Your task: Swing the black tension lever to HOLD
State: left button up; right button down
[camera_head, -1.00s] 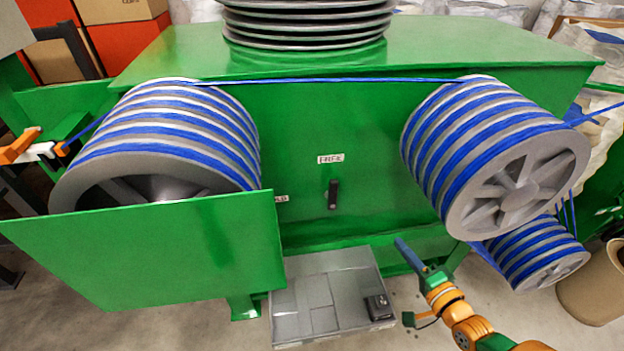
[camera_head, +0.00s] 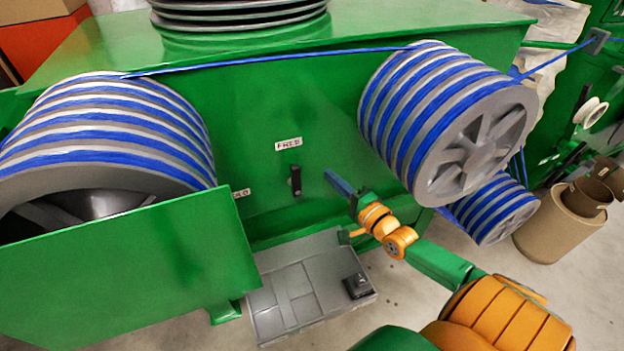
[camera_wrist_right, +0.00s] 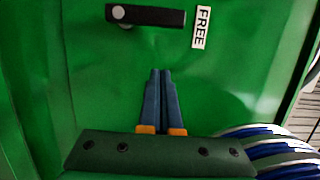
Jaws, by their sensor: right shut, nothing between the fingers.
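The black tension lever (camera_head: 296,181) hangs on the green machine front, pointing up and down, below a white FREE label (camera_head: 289,144). A second label, partly hidden by the green guard and reading "OLD" at its visible end (camera_head: 241,192), is lower left of it. My right gripper (camera_head: 330,174) is shut and empty, just right of the lever and apart from it. In the right wrist view the lever (camera_wrist_right: 146,16) lies sideways beyond the shut blue fingertips (camera_wrist_right: 159,72), with a gap of green panel between. My left gripper is not in view.
Drums wound with blue cable stand left (camera_head: 120,125) and right (camera_head: 440,120) of the lever, with a cable span above. A green guard panel (camera_head: 130,260) covers the lower left. A grey floor plate (camera_head: 290,285) lies below. A tan bin (camera_head: 560,225) stands at right.

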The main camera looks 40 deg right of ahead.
aim_at(294, 177)
jog(key=w+a+p, duration=0.1)
jog(key=a, duration=0.1)
jog(key=w+a, duration=0.2)
jog(key=shift+w+p, duration=0.1)
jog(key=shift+p, duration=0.3)
jog(key=shift+a+r+n+p, duration=0.15)
jog(key=shift+n+p, duration=0.15)
jog(key=shift+p, duration=0.15)
jog(key=shift+w+a+p, duration=0.1)
jog(key=shift+a+p, duration=0.05)
jog(key=shift+p, duration=0.15)
